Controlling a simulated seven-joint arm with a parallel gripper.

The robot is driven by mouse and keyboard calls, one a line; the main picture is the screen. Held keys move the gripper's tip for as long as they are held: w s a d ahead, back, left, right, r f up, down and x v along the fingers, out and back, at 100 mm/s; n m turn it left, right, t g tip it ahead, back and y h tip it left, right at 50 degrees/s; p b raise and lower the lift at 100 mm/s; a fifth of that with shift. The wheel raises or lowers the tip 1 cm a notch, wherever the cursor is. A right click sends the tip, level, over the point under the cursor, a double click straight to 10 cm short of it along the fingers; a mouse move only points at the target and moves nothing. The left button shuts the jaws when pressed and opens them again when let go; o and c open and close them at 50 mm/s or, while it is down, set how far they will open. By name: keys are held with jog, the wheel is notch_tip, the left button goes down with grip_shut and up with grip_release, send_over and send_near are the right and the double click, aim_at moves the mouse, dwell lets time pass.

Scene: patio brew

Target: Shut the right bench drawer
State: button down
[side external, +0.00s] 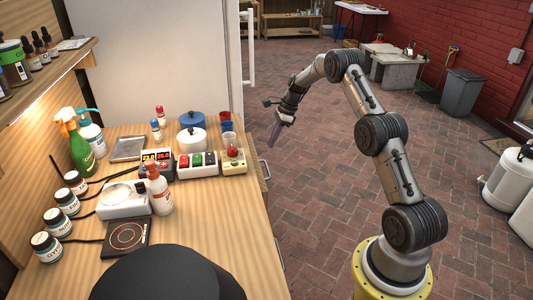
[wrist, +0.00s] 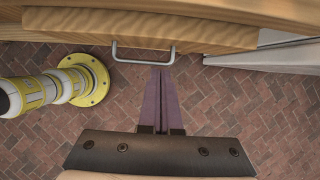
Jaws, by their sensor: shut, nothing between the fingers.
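In the wrist view a light wooden drawer front (wrist: 150,30) with a grey metal bar handle (wrist: 142,59) sits under the bench top's edge. It juts out a little past that edge; how far it is open I cannot tell. My gripper (wrist: 162,72) has its purple fingers shut and empty, with the tips close to the handle's right part in this view; contact cannot be told. In the side view my gripper (side external: 274,134) hangs beside the bench's far end, over the floor. A drawer handle (side external: 265,169) shows there at the bench's front, its drawer mostly hidden.
The bench top (side external: 225,205) carries bottles, pots, a scale and a button box (side external: 233,167) near the front edge. A second handle (side external: 279,254) shows nearer the camera. A white fridge (side external: 165,60) stands at the bench's far end.

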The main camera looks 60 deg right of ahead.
aim_at(263, 161)
jog(key=x, duration=0.9)
jog(key=shift+f, duration=0.25)
jog(key=shift+a, duration=0.1)
jog(key=shift+w, duration=0.1)
